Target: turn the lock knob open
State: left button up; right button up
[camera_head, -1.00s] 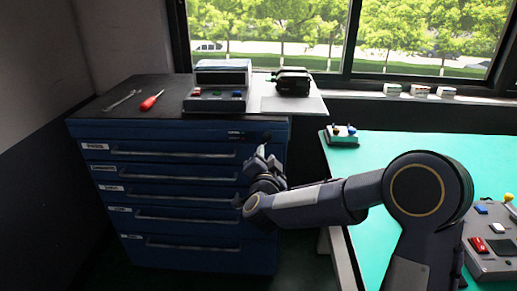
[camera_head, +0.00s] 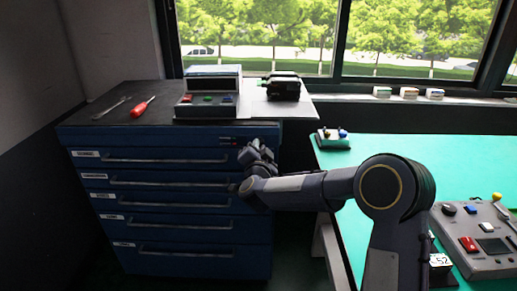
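The blue drawer cabinet (camera_head: 190,262) stands at the left. A small dark fitting (camera_head: 228,141) with faint markings is at the top right of its front; it is too small to tell whether it includes the lock knob. My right gripper (camera_head: 258,149) is in front of the cabinet's upper right edge, just right of that fitting and apart from it in the picture. Its fingers are small and dark, and I cannot tell how far they are open. It may hide part of the cabinet front. My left gripper is not in view.
A green table (camera_head: 405,148) at the right bears a control box (camera_head: 472,235) and a small block with knobs (camera_head: 333,139).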

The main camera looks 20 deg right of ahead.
grip_shut()
jog(key=shift+f+m+b, duration=0.1)
jog(key=shift+m+b, duration=8.35)
jog(key=shift+m, duration=0.45)
